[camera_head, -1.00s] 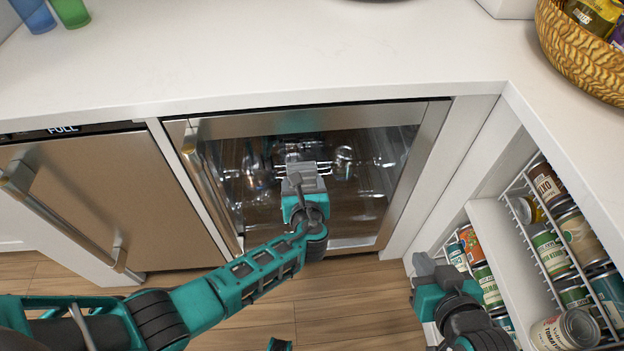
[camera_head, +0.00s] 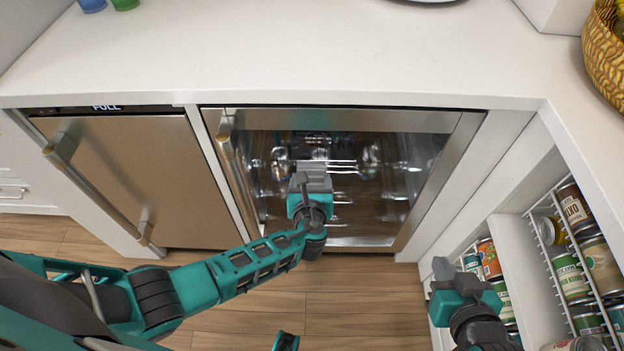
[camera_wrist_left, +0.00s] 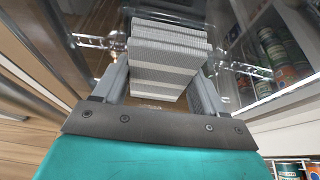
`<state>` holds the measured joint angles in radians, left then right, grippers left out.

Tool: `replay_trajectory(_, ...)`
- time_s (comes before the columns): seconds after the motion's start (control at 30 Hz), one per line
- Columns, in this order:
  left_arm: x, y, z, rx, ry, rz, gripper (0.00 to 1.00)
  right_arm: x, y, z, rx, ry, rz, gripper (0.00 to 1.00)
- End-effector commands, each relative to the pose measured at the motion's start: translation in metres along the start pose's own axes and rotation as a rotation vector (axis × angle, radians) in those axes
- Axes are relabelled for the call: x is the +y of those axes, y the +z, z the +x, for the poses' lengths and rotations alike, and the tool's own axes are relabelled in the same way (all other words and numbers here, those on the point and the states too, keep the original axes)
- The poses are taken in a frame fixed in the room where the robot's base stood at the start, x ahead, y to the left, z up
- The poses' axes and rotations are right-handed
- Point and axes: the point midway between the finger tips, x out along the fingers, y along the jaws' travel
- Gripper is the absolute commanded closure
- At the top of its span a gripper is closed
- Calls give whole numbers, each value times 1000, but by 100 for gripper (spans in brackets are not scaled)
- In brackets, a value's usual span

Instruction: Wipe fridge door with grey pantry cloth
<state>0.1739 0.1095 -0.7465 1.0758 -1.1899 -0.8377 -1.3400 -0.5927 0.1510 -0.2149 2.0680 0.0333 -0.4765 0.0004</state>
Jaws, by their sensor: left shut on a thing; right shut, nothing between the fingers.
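The fridge door (camera_head: 395,215) is a glass door in a steel frame, closed under the counter, with its handle on the left side. My left gripper (camera_head: 310,180) is in front of the glass. In the left wrist view it is shut on the grey pantry cloth (camera_wrist_left: 165,62), a folded grey and white striped bundle between its fingers. The bundle faces the glass; I cannot tell whether it touches. My right gripper (camera_head: 450,275) is shut and empty, low at the right by the pantry shelves.
A steel appliance (camera_head: 150,180) with a bar handle stands left of the fridge. Open shelves with wire racks of cans (camera_head: 575,275) are at the right. The white counter (camera_head: 300,60) overhangs above, with a woven basket (camera_head: 605,60) at its right edge.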

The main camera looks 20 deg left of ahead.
Motion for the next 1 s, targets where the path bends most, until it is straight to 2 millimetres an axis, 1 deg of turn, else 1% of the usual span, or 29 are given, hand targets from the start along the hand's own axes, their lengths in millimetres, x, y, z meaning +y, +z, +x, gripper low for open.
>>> replay_trajectory(0.1,0,-4,-12,3,0,1,73,0,-5,-3,0,0,0,100)
replay_trajectory(0.5,0,-19,-47,2,-1,0,73,0,-14,-9,0,0,0,100)
replay_trajectory(0.63,0,-21,-52,0,0,0,73,0,-14,-10,0,0,0,100)
replay_trajectory(1.0,0,-23,-55,1,-1,1,73,-1,-15,-10,0,0,0,100)
